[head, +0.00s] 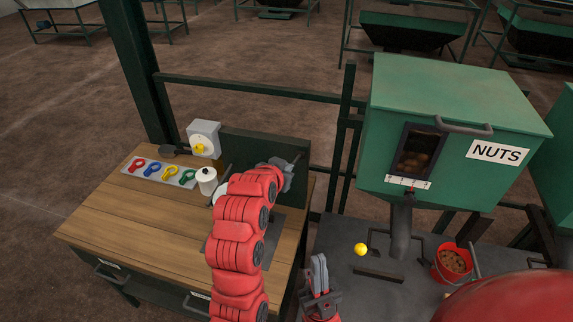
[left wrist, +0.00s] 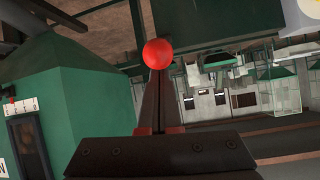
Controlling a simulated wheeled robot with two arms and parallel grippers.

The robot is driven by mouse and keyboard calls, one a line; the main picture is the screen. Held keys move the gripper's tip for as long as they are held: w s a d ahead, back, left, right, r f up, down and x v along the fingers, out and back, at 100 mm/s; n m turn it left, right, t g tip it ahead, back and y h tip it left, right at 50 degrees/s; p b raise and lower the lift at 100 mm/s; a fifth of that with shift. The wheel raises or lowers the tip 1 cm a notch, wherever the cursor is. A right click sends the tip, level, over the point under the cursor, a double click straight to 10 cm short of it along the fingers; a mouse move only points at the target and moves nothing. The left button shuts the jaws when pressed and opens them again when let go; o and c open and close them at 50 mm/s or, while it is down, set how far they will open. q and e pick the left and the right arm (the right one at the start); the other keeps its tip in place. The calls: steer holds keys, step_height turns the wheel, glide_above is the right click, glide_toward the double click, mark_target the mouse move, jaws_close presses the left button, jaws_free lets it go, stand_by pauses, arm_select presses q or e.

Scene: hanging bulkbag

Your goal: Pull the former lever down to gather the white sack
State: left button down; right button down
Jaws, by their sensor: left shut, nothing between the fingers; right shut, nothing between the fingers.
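My left gripper (head: 294,162) is shut and empty beside the dark green panel at the back right of the wooden bench. In the left wrist view a red ball knob (left wrist: 158,54) sits at the tips of its closed fingers (left wrist: 157,95). I cannot tell whether they touch, and no lever rod shows clearly. In the head view my left arm and gripper hide the knob. A small white patch (head: 219,194) shows beside my arm; I cannot tell if it is the sack. My right gripper (head: 319,270) is shut and empty, low in front of the grey table.
The green NUTS hopper (head: 455,95), a yellow ball (head: 361,249) and a red bucket (head: 452,262) are at right.

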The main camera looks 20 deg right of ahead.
arm_select(q)
steer(key=shift+s+a+f+t+b, duration=0.1)
steer(key=shift+s+f+t+b, duration=0.05)
steer(key=shift+f+b, duration=0.4)
steer(key=shift+s+a+f+t+b, duration=0.15)
steer(key=shift+f+b, duration=0.15)
steer(key=shift+b, duration=0.3)
step_height(320, 180, down, 20)
steer(key=t+h+b, duration=0.6)
steer(key=t+b, duration=0.2)
steer(key=b, duration=2.5)
steer(key=shift+s+m+t+h+b, duration=0.25)
steer(key=shift+m+t+h+b, duration=0.05)
steer(key=shift+t+h, duration=0.1)
steer(key=shift+a, duration=0.1)
step_height(320, 180, up, 5)
steer(key=v, duration=1)
steer(key=shift+s+r, duration=0.15)
steer(key=shift+s, duration=0.3)
